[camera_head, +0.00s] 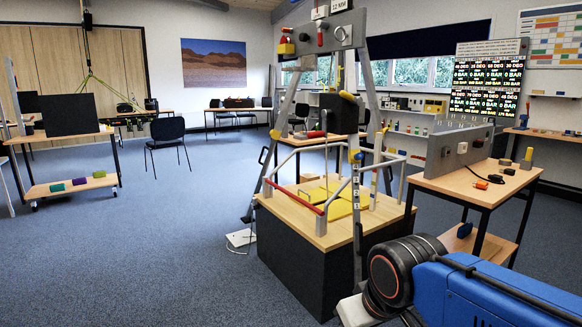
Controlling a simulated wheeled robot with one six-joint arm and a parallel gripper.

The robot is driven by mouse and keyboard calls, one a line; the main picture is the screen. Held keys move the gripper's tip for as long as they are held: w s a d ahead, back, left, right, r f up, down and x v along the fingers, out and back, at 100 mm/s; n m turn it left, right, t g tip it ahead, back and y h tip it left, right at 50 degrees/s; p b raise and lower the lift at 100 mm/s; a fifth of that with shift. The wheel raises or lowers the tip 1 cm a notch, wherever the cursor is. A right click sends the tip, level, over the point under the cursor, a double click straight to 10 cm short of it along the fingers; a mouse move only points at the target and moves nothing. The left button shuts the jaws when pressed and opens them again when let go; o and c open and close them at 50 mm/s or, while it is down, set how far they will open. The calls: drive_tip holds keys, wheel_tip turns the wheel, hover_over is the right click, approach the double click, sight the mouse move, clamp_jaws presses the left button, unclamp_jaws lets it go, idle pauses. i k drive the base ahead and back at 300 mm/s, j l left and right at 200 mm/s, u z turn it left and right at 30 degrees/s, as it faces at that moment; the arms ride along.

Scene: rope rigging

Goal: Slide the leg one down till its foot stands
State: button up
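A grey tripod with a head plate (345,37) stands over a wooden-topped dark box. Its left leg (284,120) slants down past the box's left side, with its dark lower end near the floor. A front leg (357,228) runs down in front of the box and carries small number marks; its lower end is close to my arm. A right leg (377,110) slants down at the right of the box. I cannot read which is leg one, nor tell whether the feet touch the floor. My gripper is not in view; only my blue arm shows at bottom right.
The box top (290,215) carries yellow plates (338,204) and a low rail with a red section. A side table (475,184) with small parts stands close at right. A white plate (241,238) lies on the floor left of the box.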

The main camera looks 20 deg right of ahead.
sight(247, 219)
drive_tip(key=i+j+z, duration=0.25)
drive_tip(key=i+z, duration=0.15)
drive_tip(key=i+j+z, duration=0.45)
drive_tip(key=i+j, duration=0.35)
drive_tip(key=i+j+z, duration=0.1)
drive_tip(key=i+j, duration=0.35)
drive_tip(key=j, duration=0.2)
drive_tip(key=i+j+z, duration=0.15)
drive_tip(key=i+j, duration=0.3)
drive_tip(key=j, duration=0.15)
drive_tip(key=i+j, duration=0.3)
drive_tip(key=j, duration=0.15)
drive_tip(key=i+j, duration=0.25)
drive_tip(key=j, duration=0.2)
drive_tip(key=i+j, duration=0.3)
drive_tip(key=j, duration=0.2)
drive_tip(key=k+j+z, duration=0.25)
drive_tip(key=k+j, duration=0.25)
drive_tip(key=j, duration=0.25)
drive_tip(key=k+j+z, duration=0.25)
drive_tip(key=k+j, duration=0.25)
drive_tip(key=j, duration=0.15)
